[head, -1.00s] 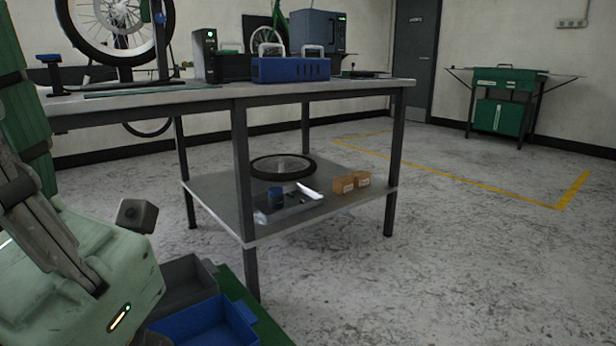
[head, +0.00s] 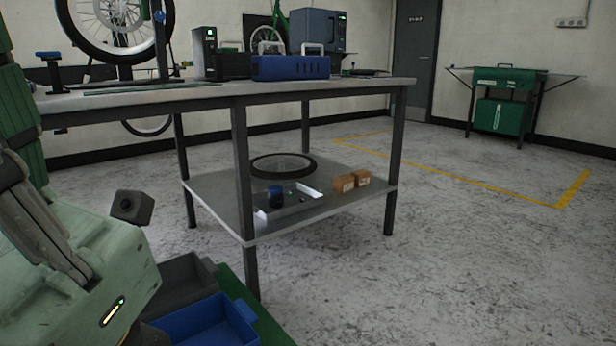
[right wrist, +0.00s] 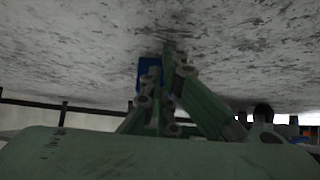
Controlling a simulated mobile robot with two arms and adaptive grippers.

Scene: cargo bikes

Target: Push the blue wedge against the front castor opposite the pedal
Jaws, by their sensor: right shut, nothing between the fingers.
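In the right wrist view my right gripper (right wrist: 170,58) is shut and empty, its green fingers pointing towards the grey floor that fills the upper part of the picture. A blue block (right wrist: 149,66), which appears to be the wedge, shows just beside and partly behind the fingertips. The fingers hide much of it, and I cannot tell whether they touch it. A dark round part (right wrist: 263,112) stands at the right; I cannot tell whether it is a castor. The pedal cannot be made out. My left gripper is in neither view.
In the head view a workbench (head: 330,86) with a lower shelf (head: 215,200) stands ahead. A grey bin (head: 185,280) and a blue bin (head: 210,322) are at lower left. A green cabinet (head: 500,115) stands at the back right. The floor (head: 450,270) at right is clear.

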